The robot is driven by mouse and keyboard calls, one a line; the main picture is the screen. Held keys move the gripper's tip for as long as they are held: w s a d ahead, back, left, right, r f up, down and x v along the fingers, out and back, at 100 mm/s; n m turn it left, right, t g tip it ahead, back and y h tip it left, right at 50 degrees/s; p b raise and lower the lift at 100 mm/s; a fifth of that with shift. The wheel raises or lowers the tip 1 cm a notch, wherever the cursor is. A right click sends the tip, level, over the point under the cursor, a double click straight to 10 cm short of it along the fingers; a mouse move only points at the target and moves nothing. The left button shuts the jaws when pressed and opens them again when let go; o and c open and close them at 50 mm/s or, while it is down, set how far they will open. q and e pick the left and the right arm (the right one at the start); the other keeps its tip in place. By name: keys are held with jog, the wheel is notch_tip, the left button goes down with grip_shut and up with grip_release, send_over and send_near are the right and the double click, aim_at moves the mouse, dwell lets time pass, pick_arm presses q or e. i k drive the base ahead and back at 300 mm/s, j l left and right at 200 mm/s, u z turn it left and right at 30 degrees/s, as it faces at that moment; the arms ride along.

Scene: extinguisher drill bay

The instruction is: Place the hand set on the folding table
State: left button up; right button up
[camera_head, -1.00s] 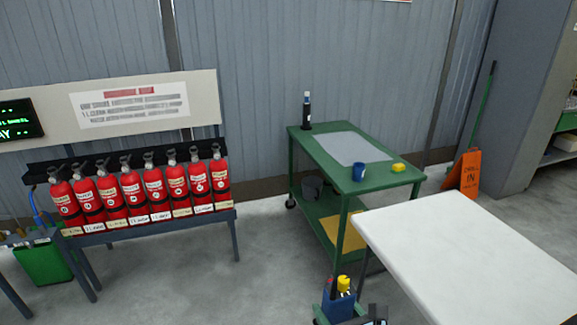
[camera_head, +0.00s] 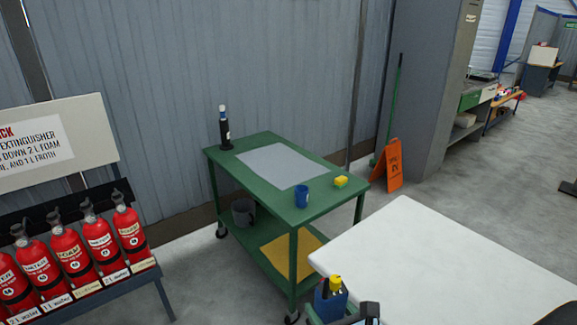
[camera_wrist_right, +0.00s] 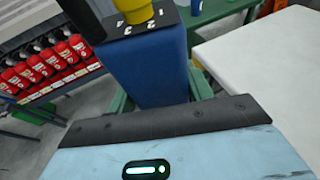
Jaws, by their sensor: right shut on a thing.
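The hand set (camera_head: 331,299) is a blue block with a yellow-topped piece and a dark piece standing in its top. It shows at the bottom of the head view and close up in the right wrist view (camera_wrist_right: 150,72), where its top carries small numbers. My right gripper (camera_head: 326,314) is shut on it, with green fingers (camera_wrist_right: 201,82) beside the block. The folding table (camera_head: 440,262) has a plain white top, bare where it shows. The hand set is just off the table's left edge in the head view, apart from the top. My left gripper is not in view.
A green cart (camera_head: 262,138) stands behind, bearing a blue mug (camera_head: 302,197), a yellow sponge (camera_head: 341,182) and a dark bottle (camera_head: 225,130). Red extinguishers (camera_head: 70,255) stand in a rack at left. An orange sign (camera_head: 393,165) stands on the floor behind the table.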

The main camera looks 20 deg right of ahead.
aim_at(449, 265)
jog(key=i+z, duration=0.2)
jog(key=z, duration=0.15)
jog(key=i+l+z, duration=0.1)
jog(key=z, duration=0.25)
jog(key=i+j+z, duration=0.1)
jog(key=i+z, duration=0.75)
jog(key=k+l, duration=0.05)
jog(key=k, duration=0.05)
